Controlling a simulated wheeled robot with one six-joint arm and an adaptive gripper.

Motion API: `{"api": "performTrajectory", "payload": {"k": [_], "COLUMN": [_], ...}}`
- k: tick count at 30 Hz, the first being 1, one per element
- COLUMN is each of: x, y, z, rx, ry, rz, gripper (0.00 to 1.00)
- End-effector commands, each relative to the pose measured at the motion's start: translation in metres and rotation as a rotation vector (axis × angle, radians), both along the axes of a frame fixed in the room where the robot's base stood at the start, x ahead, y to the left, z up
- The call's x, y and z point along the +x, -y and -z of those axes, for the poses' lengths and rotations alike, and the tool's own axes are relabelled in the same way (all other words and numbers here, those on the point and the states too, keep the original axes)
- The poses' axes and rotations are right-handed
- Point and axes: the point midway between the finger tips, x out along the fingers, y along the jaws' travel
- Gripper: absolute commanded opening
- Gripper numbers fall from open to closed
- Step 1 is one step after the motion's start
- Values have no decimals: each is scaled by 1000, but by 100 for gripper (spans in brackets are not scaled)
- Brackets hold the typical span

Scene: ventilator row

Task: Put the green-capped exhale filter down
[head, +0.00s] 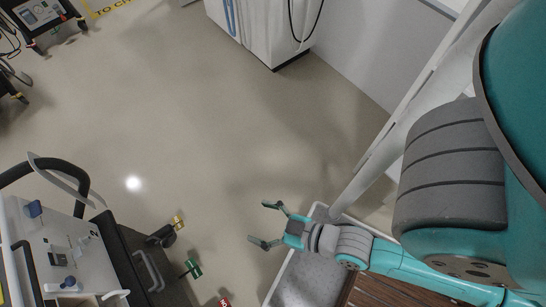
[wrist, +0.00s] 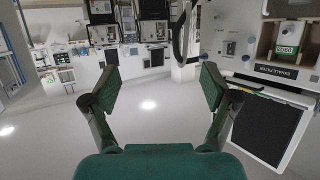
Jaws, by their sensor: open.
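My gripper (head: 264,224) is open, with its two fingers wide apart and nothing between them. It hangs over bare floor near the middle of the head view. In the wrist view the open fingers (wrist: 159,88) also frame empty floor. A small green piece (head: 192,268) shows at the edge of the cart at lower left in the head view, apart from my gripper.
A ventilator cart (head: 60,250) with a dark handle stands at lower left. A white cabinet (head: 262,30) stands at the back. The floor between is clear.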

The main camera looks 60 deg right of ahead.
Motion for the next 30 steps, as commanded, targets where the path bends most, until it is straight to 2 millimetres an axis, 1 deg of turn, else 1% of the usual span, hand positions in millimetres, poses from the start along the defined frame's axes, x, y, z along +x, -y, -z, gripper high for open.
{"api": "performTrajectory", "payload": {"k": [1,3,6,9,12,15,24,25,26,27,29,30], "x": [-17,-35,-56,-69,-77,-80,-79,-79,-79,-79,-79,-79], "y": [9,18,26,30,31,31,31,31,31,31,31,31], "z": [-8,-21,-40,-54,-62,-65,-66,-66,-66,-66,-65,-65], "rx": [-6,-9,-11,-11,-10,-9,-9,-9,-9,-9,-9,-9], "ry": [1,15,34,49,59,62,63,63,63,63,62,62], "rz": [35,72,109,132,143,146,146,146,146,146,146,146], "gripper": [86,86,86,86,86,86,86,83,76,66,51,41]}}
